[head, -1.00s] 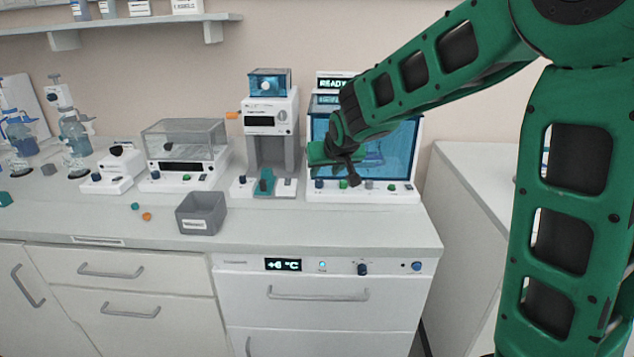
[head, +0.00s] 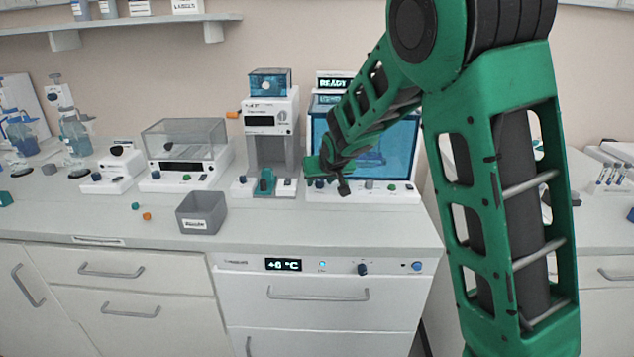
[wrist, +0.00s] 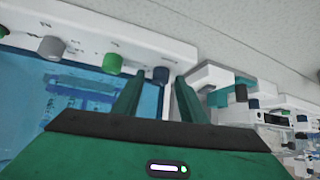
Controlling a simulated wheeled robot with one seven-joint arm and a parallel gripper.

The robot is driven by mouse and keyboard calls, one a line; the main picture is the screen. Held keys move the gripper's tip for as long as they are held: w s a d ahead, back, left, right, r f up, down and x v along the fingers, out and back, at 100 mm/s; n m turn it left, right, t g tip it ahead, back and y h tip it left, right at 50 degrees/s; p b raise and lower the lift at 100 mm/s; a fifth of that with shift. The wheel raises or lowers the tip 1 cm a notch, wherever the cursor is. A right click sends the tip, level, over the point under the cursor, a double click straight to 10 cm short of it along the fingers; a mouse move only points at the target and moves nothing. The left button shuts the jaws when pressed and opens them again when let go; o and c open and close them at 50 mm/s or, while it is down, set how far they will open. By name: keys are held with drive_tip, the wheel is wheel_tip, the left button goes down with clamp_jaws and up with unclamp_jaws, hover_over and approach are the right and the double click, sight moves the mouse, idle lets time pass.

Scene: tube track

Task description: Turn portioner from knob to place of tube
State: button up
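The white portioner (head: 251,103) stands on the counter with a blue hopper on top. Its round grey knob (head: 283,116) is on the upper front, beside a dark display. An orange part (head: 232,115) sticks out from its left side. At its foot is a teal tube place (head: 265,183); I cannot make out a tube in it. My gripper (head: 314,168) is in front of the blue-windowed machine, right of the portioner's foot. In the wrist view my gripper (wrist: 158,78) has its fingers apart, with a dark blue knob (wrist: 160,75) showing beyond the gap. Contact cannot be told.
The blue-windowed machine (head: 400,150) stands right of the portioner, with knobs along its base and a READY sign above. A grey bin (head: 203,213) is in front left. A clear-lidded instrument (head: 185,140) stands left. The counter front is mostly clear.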

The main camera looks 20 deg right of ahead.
clamp_jaws()
drive_tip(key=shift+a, duration=0.2)
